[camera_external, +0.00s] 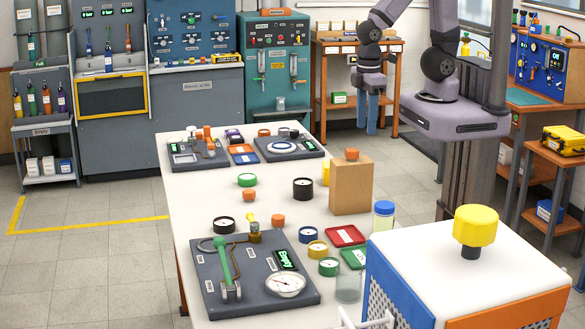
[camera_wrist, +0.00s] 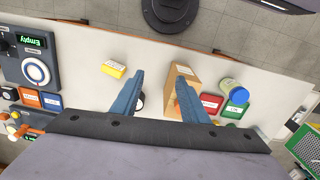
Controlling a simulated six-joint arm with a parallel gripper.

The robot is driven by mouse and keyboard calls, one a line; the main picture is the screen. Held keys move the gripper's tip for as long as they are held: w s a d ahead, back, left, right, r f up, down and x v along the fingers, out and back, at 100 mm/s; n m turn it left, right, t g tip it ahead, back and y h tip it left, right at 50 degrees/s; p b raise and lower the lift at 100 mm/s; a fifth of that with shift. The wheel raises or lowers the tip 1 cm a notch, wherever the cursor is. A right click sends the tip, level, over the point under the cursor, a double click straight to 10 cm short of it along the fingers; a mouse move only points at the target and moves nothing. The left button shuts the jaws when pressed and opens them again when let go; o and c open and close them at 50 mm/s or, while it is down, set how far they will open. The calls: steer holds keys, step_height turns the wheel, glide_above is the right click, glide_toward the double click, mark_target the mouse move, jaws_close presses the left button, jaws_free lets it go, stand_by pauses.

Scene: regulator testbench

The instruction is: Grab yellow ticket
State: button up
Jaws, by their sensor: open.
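A small yellow block with a white label, which looks like the yellow ticket (camera_wrist: 113,71), lies on the white table to the left of my fingers in the wrist view. In the external view only a yellow sliver (camera_external: 325,174) shows beside the brown box, which hides the rest. My gripper (camera_external: 368,129) is raised above the table's far right side, with its blue fingers pointing down. In the wrist view my gripper (camera_wrist: 160,80) is open, and its fingers are apart with nothing held between them.
A tall brown box (camera_external: 350,190) with an orange knob on top stands near the yellow block. A blue-lidded jar (camera_external: 383,215), red card (camera_external: 345,236) and several gauges stand nearby. A large white-topped unit with a yellow knob (camera_external: 475,225) fills the front right.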

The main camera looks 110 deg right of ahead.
mark_target(327, 165)
steer(key=w+d+f+n+h+b, duration=0.1)
steer(key=w+d+f+n+b, duration=0.1)
steer(key=d+f+n, duration=0.1)
steer(key=w+d+f+n+h+b, duration=0.1)
steer(key=w+d+f+n+b, duration=0.2)
steer(key=d+f+n, duration=0.1)
steer(key=w+d+f+n+g+h+b, duration=0.1)
steer(key=w+d+f+n+h+b, duration=0.1)
steer(key=d+f+n, duration=0.2)
steer(key=shift+w+f+n, duration=0.15)
steer(key=shift+f+n, duration=0.3)
steer(key=shift+n, duration=0.45)
steer(key=shift+w+f+n, duration=0.1)
steer(key=shift+f+n, duration=0.35)
steer(key=shift+n, duration=0.45)
steer(key=shift+x, duration=3.6)
jaws_close()
